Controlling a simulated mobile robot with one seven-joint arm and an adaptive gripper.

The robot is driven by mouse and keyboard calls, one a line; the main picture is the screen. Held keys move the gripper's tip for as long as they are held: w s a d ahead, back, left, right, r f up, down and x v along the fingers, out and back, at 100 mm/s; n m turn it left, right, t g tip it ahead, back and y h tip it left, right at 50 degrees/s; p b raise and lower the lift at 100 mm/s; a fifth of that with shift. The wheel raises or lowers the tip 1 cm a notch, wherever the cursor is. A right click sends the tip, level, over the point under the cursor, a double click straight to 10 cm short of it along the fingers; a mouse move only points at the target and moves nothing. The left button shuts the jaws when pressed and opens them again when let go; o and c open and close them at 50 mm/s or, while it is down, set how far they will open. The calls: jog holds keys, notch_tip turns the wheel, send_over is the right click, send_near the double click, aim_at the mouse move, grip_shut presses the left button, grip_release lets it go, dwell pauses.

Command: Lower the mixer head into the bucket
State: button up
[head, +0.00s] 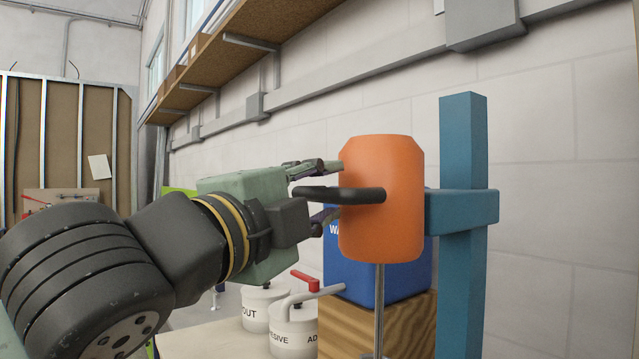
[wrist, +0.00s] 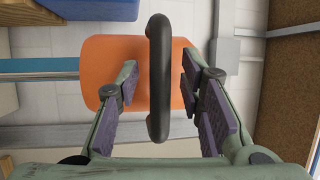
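The orange mixer head (head: 385,235) is mounted on a blue post (head: 461,280) by a blue bracket, with its metal shaft (head: 379,310) pointing down. Its black handle (head: 362,194) sticks out toward my gripper (head: 330,190). In the wrist view the handle (wrist: 159,50) lies between the two fingers of my gripper (wrist: 160,82), with a gap on each side. The fingers are open, and the orange body (wrist: 105,80) shows behind them. The lower end of the shaft is out of view. I cannot see a bucket under it.
A blue container (head: 405,278) stands on a wooden block (head: 410,320) behind the mixer. White tubs (head: 292,335), one lettered "ADHESIVE", stand on a pale surface at lower middle. A shelf (head: 245,45) runs along the wall above. Open space lies left of the tubs.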

jog(key=shift+w, duration=0.1)
jog(key=shift+c, duration=0.5)
grip_shut()
dwell(0.4)
